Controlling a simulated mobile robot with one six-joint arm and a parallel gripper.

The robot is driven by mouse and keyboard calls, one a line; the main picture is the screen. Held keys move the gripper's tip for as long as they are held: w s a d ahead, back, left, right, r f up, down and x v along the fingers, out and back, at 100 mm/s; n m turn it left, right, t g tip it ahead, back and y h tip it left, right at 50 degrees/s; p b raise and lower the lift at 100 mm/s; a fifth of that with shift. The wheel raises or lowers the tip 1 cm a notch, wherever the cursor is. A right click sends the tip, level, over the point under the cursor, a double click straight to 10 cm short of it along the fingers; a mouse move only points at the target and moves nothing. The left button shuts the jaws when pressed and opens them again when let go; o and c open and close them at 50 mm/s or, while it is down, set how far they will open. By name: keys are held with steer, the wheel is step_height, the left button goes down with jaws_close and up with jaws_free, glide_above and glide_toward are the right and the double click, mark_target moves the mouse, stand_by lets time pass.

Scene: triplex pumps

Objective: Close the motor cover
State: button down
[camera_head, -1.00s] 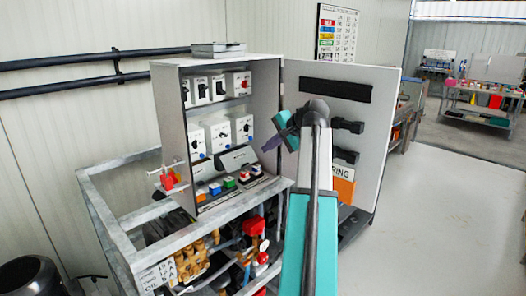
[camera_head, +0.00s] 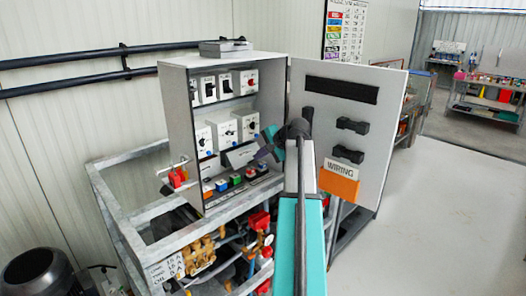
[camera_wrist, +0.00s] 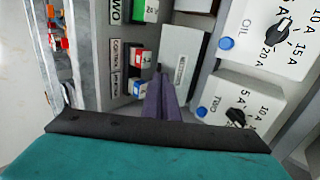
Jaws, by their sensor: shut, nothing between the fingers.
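The open electrical cabinet (camera_head: 223,62) stands on a metal frame. Inside it, between the white switch boxes and the row of coloured switches, is a light grey tilted panel (camera_head: 240,155). It looks like the motor cover, but its label is too small to read for sure. In the wrist view the panel (camera_wrist: 184,60) lies just beyond my fingertips. I cannot tell how far open it stands. My gripper (camera_head: 262,153) is shut and empty in front of the cabinet's lower right part. In the wrist view its purple fingers (camera_wrist: 160,88) are together, pointing at the panel's edge; contact is unclear.
The cabinet door (camera_head: 392,110) stands open on the right, with black handles and an orange WIRING pocket (camera_head: 340,182). White boxes with knobs (camera_wrist: 243,105) are close on the right in the wrist view. A red lockout piece (camera_head: 176,178) sticks out at the cabinet's left. Pipes and valves lie below.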

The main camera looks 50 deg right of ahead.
mark_target(253, 161)
steer(key=shift+p+x, duration=0.4)
steer(key=shift+x, duration=0.75)
steer(key=shift+f, duration=0.1)
steer(key=shift+w+f+b, duration=0.15)
steer(key=shift+f+b, duration=0.3)
steer(key=shift+f, duration=0.1)
steer(key=shift+r, duration=0.25)
steer(key=shift+r+p, duration=0.55)
steer(key=shift+r, duration=0.05)
steer(key=shift+r, duration=0.1)
